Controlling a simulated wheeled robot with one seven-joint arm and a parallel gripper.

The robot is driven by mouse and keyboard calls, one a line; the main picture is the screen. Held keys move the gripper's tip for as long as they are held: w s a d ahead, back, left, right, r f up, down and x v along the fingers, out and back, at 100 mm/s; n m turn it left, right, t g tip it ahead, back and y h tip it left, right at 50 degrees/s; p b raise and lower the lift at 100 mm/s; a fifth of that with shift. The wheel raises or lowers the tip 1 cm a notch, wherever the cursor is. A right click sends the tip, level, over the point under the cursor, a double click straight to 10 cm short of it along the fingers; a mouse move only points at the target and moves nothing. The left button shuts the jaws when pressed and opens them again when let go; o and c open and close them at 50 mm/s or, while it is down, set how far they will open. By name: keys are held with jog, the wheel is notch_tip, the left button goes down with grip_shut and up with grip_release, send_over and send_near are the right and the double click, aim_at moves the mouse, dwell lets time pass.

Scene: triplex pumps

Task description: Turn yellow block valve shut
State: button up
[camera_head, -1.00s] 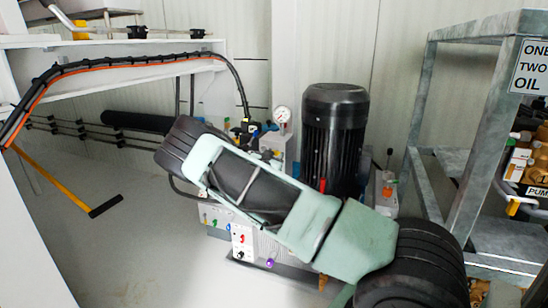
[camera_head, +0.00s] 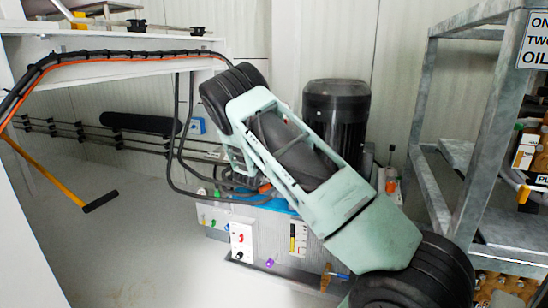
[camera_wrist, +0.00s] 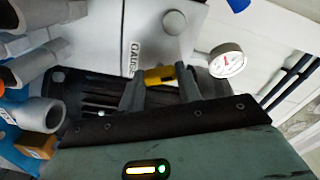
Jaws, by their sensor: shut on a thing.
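In the wrist view a small yellow valve handle (camera_wrist: 159,75) sits between the fingertips of my gripper (camera_wrist: 160,84). The two grey fingers stand on either side of it and are closed on it. The handle is in front of a grey block (camera_wrist: 160,22) labelled "GAUGE". The valve's body and stem are mostly hidden. In the head view my own arm hides the gripper and this valve.
A round pressure gauge (camera_wrist: 227,60) is close right of the fingers. Grey pipe ends (camera_wrist: 45,113) crowd the left. In the head view a black motor (camera_head: 336,115) stands behind my arm, and a metal frame (camera_head: 480,150) stands at right.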

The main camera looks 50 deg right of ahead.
jog(key=m+b, duration=0.4)
jog(key=shift+f+m, duration=0.15)
jog(key=shift+m, duration=0.25)
dwell(0.4)
jog(key=o, duration=1)
jog(key=shift+a, duration=0.1)
jog(key=p+v, duration=0.5)
jog(key=v, duration=1.2)
jog(key=shift+s+a, duration=0.1)
jog(key=shift+a, duration=0.1)
